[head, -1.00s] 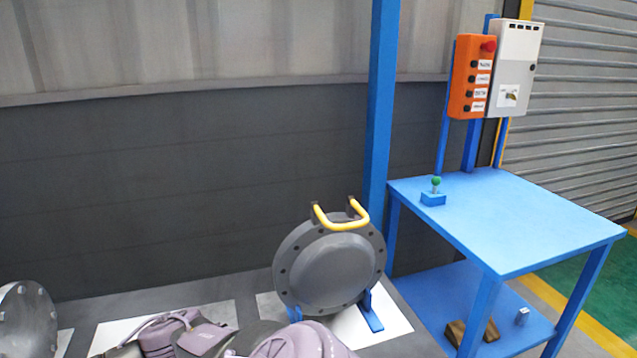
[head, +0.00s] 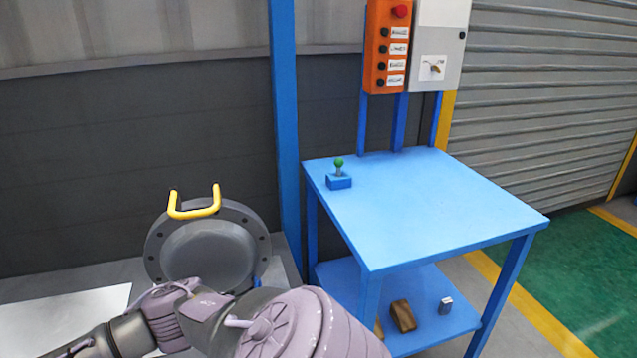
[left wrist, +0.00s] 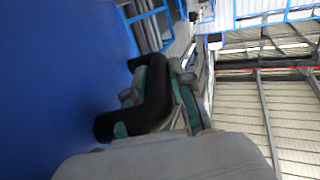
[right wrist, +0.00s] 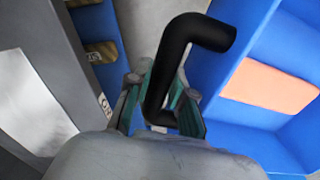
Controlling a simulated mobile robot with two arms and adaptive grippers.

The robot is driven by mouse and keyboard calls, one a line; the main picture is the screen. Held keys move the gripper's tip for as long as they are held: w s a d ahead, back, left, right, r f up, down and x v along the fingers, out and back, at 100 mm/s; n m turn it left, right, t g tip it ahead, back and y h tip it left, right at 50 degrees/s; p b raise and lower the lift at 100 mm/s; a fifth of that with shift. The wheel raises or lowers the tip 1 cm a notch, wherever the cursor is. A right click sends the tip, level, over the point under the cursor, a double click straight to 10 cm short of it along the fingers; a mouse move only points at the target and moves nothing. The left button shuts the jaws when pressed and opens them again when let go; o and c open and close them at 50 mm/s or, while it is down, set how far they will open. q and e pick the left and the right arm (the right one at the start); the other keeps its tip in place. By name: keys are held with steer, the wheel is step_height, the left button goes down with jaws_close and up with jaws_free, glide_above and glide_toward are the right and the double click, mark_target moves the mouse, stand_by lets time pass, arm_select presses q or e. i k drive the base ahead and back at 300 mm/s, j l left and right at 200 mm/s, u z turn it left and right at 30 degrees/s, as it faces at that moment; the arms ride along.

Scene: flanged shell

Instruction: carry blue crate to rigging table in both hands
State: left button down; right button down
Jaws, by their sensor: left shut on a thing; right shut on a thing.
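The blue crate shows as a plain blue wall (left wrist: 60,85) in the left wrist view. The right wrist view shows its blue walls (right wrist: 235,40) and an orange patch (right wrist: 268,86) among them. My left gripper (left wrist: 160,88) is shut on a black bent handle (left wrist: 148,105) beside the blue wall. My right gripper (right wrist: 162,92) is shut on another black bent handle (right wrist: 180,60). A blue table (head: 430,200), seemingly the rigging table, stands right of centre in the head view. The crate and both grippers are out of the head view.
On the tabletop is a small blue block with a green knob (head: 338,175); orange (head: 385,45) and grey (head: 438,45) boxes rise behind. Wood (head: 402,315) lies on the lower shelf. A grey flanged disc (head: 208,250) with a yellow handle stands left. The tabletop is otherwise clear.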

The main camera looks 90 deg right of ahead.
mark_target(427, 201)
steer(key=k, duration=1.25)
steer(key=k+z, duration=0.25)
steer(key=k+l+z, duration=0.25)
steer(key=k, duration=0.2)
steer(key=z, duration=1.25)
